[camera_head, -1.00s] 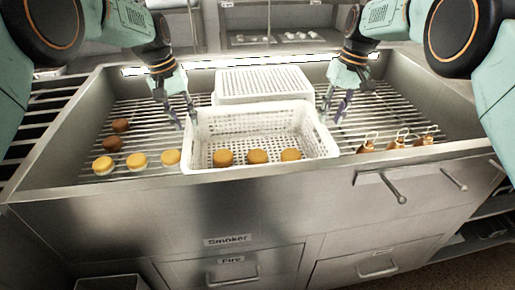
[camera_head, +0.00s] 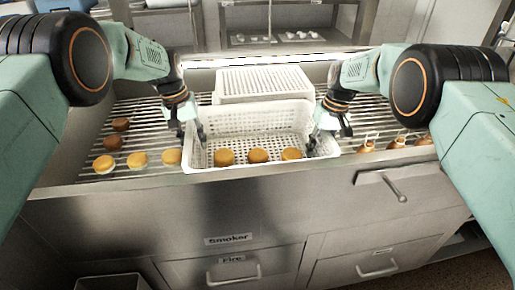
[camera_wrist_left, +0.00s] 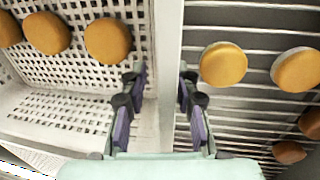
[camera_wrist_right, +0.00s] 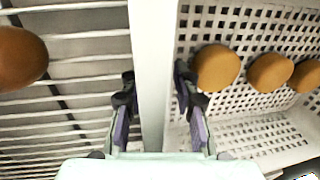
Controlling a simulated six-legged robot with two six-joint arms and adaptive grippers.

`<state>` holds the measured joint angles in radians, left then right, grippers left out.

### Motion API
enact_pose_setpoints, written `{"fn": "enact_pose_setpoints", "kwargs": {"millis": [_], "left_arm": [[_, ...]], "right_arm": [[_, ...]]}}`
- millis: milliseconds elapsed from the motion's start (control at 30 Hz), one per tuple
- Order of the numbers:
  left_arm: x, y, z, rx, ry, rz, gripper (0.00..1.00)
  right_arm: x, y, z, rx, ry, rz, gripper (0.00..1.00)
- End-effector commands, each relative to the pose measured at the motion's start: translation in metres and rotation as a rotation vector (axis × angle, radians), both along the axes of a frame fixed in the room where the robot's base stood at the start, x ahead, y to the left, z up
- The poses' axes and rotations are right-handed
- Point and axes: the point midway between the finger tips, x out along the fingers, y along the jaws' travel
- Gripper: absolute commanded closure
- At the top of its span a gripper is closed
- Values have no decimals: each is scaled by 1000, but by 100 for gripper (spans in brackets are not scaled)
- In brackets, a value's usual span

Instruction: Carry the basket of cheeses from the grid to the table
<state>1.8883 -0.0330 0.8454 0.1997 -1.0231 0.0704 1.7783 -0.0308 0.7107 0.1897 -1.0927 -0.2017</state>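The white perforated basket (camera_head: 262,119) stands on the metal grid (camera_head: 140,112) of the smoker. Three orange-topped cheeses (camera_head: 258,155) lie in a row inside it. My left gripper (camera_head: 202,138) is at the basket's left side wall; in the left wrist view its fingers (camera_wrist_left: 160,78) are apart with the wall's rim (camera_wrist_left: 168,60) between them. My right gripper (camera_head: 318,143) is at the right side wall; in the right wrist view its fingers (camera_wrist_right: 154,85) are apart on either side of the rim (camera_wrist_right: 152,60). Gaps show between fingers and rim.
Another white perforated basket (camera_head: 262,80) is upside down behind. Loose orange cheeses (camera_head: 137,160) and brown ones (camera_head: 112,143) lie on the grid at left. Brown hanging pieces (camera_head: 396,142) lie at right. The smoker's steel front edge (camera_head: 120,183) runs close before the basket.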

Motion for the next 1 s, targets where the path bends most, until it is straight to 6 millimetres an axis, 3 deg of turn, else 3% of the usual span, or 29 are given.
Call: {"fn": "enact_pose_setpoints", "kwargs": {"millis": [267, 600, 1000], "left_arm": [[0, 0, 0, 0, 0, 0, 71], [0, 0, 0, 0, 0, 0, 100], [0, -2, 1, -3, -1, 0, 100]], "right_arm": [[0, 0, 0, 0, -1, 1, 71], [0, 1, 0, 0, -1, 1, 100], [0, 3, 1, 2, -1, 4, 100]]}}
